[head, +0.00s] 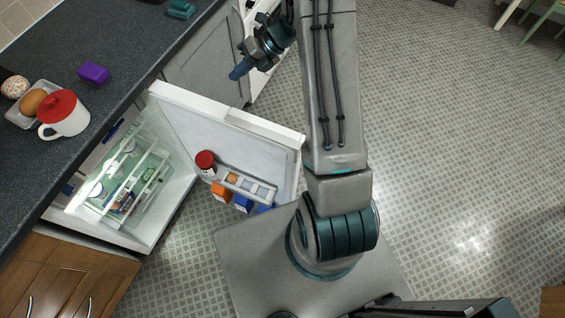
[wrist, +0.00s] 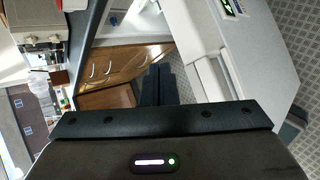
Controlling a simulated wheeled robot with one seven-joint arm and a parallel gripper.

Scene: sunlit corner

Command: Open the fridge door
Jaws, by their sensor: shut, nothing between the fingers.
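The fridge (head: 165,222) is built in under the dark counter, and its white door (head: 225,112) stands wide open in the head view. The lit inside with glass shelves (head: 145,180) shows. The door's inner racks hold a red-lidded jar (head: 205,163), an orange carton (head: 221,191) and blue items. My gripper (head: 238,72) is shut and empty, beyond the door's outer side and apart from it. The wrist view shows a large white panel (wrist: 235,50) at the right, which looks like the door. The door's handle is not clearly visible.
On the counter (head: 120,60) are a white mug with a red lid (head: 64,115), a tray with round foods (head: 33,104) and a purple block (head: 94,73). Wooden cabinets (head: 65,280) stand at lower left. The tiled floor (head: 450,130) at right is clear.

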